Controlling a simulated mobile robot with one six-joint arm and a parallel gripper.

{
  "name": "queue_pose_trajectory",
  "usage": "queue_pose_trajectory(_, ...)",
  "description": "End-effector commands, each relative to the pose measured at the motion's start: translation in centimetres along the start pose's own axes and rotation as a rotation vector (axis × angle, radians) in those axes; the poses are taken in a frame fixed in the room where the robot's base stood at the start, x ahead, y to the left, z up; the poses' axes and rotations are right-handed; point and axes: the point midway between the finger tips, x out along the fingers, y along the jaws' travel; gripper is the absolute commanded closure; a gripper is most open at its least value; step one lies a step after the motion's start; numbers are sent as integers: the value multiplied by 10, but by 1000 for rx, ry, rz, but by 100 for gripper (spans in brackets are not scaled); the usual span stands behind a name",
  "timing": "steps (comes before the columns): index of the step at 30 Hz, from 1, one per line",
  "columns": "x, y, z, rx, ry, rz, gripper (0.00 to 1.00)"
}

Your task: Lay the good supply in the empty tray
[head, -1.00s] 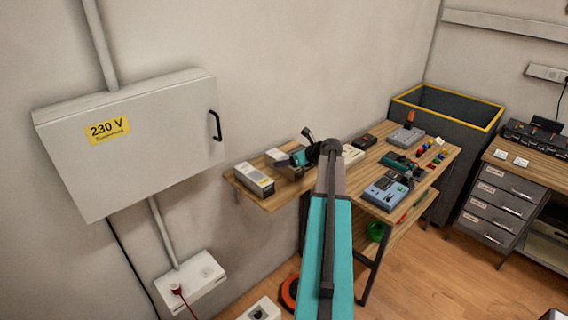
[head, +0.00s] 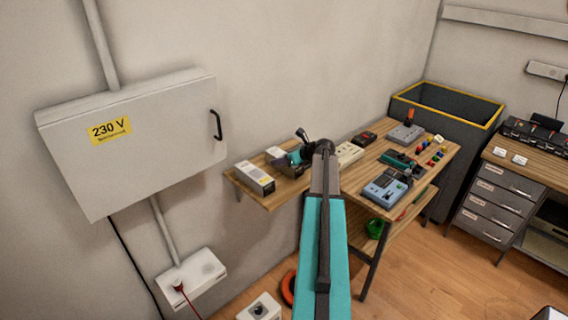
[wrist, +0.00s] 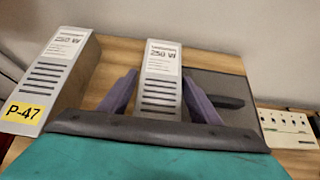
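Two grey power supplies with slotted sides lie on the wooden shelf. The left supply (wrist: 58,82) bears a yellow P-47 label; it also shows in the head view (head: 254,179). The other supply (wrist: 162,75), marked 250 W, lies between the purple fingers of my gripper (wrist: 161,80). The fingers stand apart, with narrow gaps visible at their tips. A dark, flat tray-like thing (wrist: 215,88) is at its right; whether the supply lies in it or beside it I cannot tell. In the head view my arm partly hides this area.
A cream device (wrist: 288,123) lies right of the dark thing. The workbench (head: 408,170) at the right holds a blue instrument (head: 384,191) and other devices. A 230 V cabinet (head: 150,150) hangs on the wall at left. A dark bin (head: 450,112) stands behind the bench.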

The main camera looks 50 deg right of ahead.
Motion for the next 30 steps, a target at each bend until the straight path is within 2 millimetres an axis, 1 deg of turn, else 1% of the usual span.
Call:
queue_pose_trajectory(1, 0, 0, 0, 0, 0, 0, 52)
queue_pose_trajectory(8, 0, 0, 0, 0, 0, 0, 90)
queue_pose_trajectory(9, 0, 0, 0, 0, 0, 0, 97)
queue_pose_trajectory(10, 0, 0, 0, 0, 0, 0, 100)
queue_pose_trajectory(23, -2, 0, 4, 0, -4, -1, 100)
queue_pose_trajectory(30, -8, 0, 14, 0, -5, -2, 100)
